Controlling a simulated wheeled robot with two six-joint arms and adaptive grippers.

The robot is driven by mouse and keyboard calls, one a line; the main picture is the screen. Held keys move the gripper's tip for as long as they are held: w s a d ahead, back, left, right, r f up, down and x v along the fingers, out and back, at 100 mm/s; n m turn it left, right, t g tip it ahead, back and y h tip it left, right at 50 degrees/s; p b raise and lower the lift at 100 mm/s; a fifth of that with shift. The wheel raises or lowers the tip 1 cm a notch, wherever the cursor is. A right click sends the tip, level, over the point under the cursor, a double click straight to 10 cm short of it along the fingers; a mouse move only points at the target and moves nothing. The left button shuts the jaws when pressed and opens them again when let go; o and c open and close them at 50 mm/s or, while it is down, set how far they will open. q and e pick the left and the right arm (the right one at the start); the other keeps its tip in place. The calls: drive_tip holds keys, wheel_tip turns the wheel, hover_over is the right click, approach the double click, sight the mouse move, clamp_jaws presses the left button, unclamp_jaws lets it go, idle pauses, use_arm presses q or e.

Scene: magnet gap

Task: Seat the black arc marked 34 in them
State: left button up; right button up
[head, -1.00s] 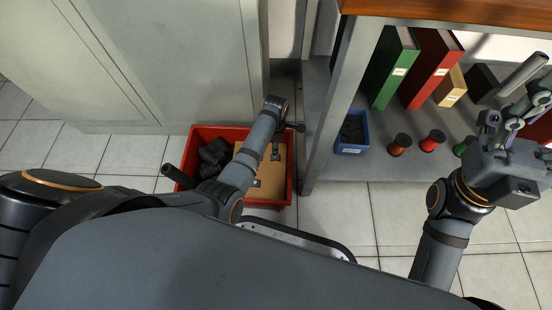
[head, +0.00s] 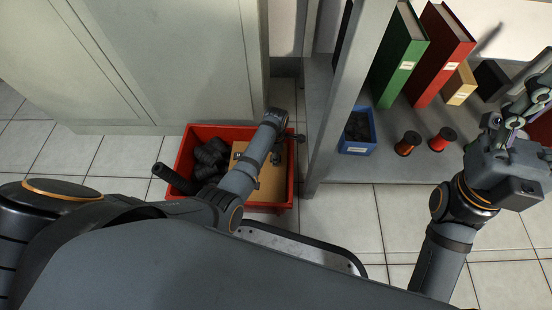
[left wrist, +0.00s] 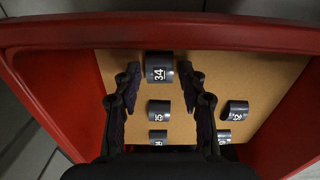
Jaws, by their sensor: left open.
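The black arc marked 34 (left wrist: 158,66) lies on a tan board in a red crate (left wrist: 60,90), seen in the left wrist view. It sits between and slightly beyond the tips of my left gripper (left wrist: 158,72), which is open, with a finger on each side and nothing held. In the head view my left gripper (head: 280,150) hangs over the red crate (head: 240,130); the arc cannot be made out there. My right gripper (head: 532,108) is at the right edge, by the shelf; its jaws are unclear.
Several other black arcs (left wrist: 159,110) lie nearer on the board. A dark pile (head: 208,158) fills the crate's left part. A shelf at right holds a blue bin (head: 357,130), reels (head: 408,144) and binders (head: 400,55). A grey cabinet (head: 160,60) stands behind the crate.

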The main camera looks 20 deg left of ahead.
use_arm(q)
clamp_jaws()
wheel_tip(320, 180, up, 3)
drive_tip(key=p, duration=0.3)
drive_tip(key=shift+r+p, duration=0.55)
drive_tip(key=shift+p, duration=0.35)
drive_tip(key=shift+r+p, duration=0.55)
drive_tip(key=shift+p, duration=0.15)
drive_tip(key=shift+f, duration=0.1)
